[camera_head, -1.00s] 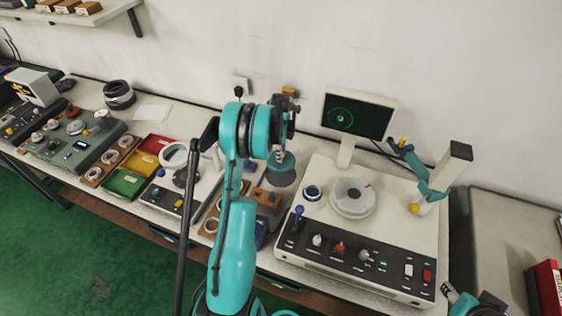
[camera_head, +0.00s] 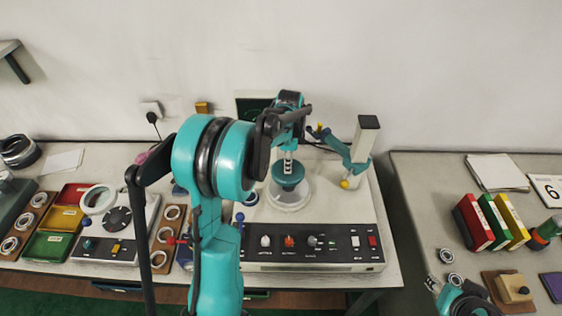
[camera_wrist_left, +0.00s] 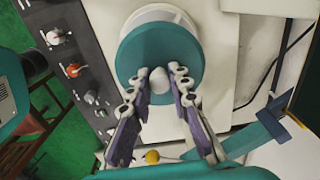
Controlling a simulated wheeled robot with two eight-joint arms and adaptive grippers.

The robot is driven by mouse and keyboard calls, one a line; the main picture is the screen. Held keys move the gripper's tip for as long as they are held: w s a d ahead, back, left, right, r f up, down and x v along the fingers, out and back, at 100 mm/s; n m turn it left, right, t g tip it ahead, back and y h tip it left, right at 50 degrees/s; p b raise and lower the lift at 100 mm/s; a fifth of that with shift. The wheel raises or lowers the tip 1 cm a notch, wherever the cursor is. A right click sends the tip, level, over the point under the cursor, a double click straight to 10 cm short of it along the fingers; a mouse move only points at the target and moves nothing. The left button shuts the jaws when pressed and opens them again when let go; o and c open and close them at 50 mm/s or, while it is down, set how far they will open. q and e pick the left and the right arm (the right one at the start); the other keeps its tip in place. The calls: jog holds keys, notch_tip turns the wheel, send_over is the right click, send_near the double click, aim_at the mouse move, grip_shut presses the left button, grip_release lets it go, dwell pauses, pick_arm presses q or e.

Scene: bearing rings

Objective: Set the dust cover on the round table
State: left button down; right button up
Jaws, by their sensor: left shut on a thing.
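The dust cover (camera_head: 288,174) is a teal disc with a pale knob. My left gripper (camera_head: 289,150) is shut on its knob and holds it over the round table. The round table (camera_head: 289,201) is a pale disc on top of the white machine, partly hidden under the cover. In the left wrist view, the fingers (camera_wrist_left: 160,82) pinch the knob at the middle of the cover (camera_wrist_left: 155,45), and the pale rim of the round table (camera_wrist_left: 158,13) shows beyond it. I cannot tell whether cover and table touch. Part of my right gripper (camera_head: 436,286) shows at the bottom right.
A jointed teal arm on a post (camera_head: 360,150) stands right of the round table. A control panel with knobs (camera_head: 310,243) lies in front. A blue lever (camera_head: 240,218) and ring (camera_head: 250,199) are to the left. A right-hand table holds binders (camera_head: 492,221).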

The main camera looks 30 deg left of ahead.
pick_arm(q)
jog(key=shift+d, duration=0.25)
jog(key=shift+f, duration=0.2)
jog(key=shift+f+b, duration=1.95)
jog(key=shift+f, duration=0.7)
jog(key=shift+f+b, duration=0.45)
jog(key=shift+b, duration=0.1)
jog(key=shift+f, duration=0.35)
jog(key=shift+b, duration=0.35)
jog(key=c, duration=1.3)
grip_release()
